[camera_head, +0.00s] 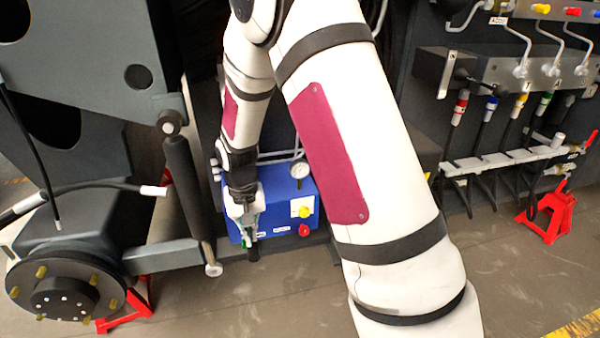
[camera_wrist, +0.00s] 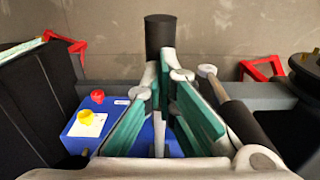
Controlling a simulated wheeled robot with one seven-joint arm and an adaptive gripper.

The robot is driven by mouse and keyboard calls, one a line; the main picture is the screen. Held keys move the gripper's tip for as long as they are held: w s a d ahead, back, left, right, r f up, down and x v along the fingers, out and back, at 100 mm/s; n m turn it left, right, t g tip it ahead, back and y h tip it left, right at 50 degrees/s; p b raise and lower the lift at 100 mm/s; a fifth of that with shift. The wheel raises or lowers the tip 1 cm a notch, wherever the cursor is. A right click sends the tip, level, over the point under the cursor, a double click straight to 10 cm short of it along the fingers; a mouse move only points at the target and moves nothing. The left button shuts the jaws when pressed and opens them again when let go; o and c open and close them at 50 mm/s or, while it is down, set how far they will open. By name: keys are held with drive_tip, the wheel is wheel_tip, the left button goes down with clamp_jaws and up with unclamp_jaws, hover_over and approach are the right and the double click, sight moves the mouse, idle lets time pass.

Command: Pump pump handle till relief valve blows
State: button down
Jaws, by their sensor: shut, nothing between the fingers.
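The blue pump box (camera_head: 318,222) stands low behind my arm, with a round gauge (camera_head: 299,169), a yellow knob (camera_head: 304,212) and a red knob (camera_head: 304,230). The box also shows at the lower left of the wrist view (camera_wrist: 76,131). The pump handle's black grip (camera_head: 253,254) sticks out just past my fingertips, and it stands upright at the top centre of the wrist view (camera_wrist: 160,32). My gripper (camera_head: 248,232) points down in front of the box, its green-padded fingers shut and empty beside the handle. I cannot tell whether they touch it. No relief valve is clearly identifiable.
A dark cylinder strut (camera_head: 188,185) stands left of my gripper, close by. A wheel hub (camera_head: 65,290) is at the lower left. Red jack stands (camera_head: 545,212) stand at both sides. Hoses and valves (camera_head: 525,70) fill the right. The floor in front is clear.

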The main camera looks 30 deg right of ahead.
drive_tip(key=shift+f+b, duration=2.45)
drive_tip(key=shift+f, duration=1.7)
drive_tip(key=r+p, duration=0.2)
drive_tip(key=r, duration=0.1)
drive_tip(key=r+p, duration=0.3)
drive_tip(key=r, duration=0.1)
drive_tip(key=r+p, duration=0.2)
drive_tip(key=r, duration=0.2)
drive_tip(key=shift+w+d+r, duration=0.1)
drive_tip(key=shift+w+r, duration=0.05)
drive_tip(key=shift+w, duration=0.15)
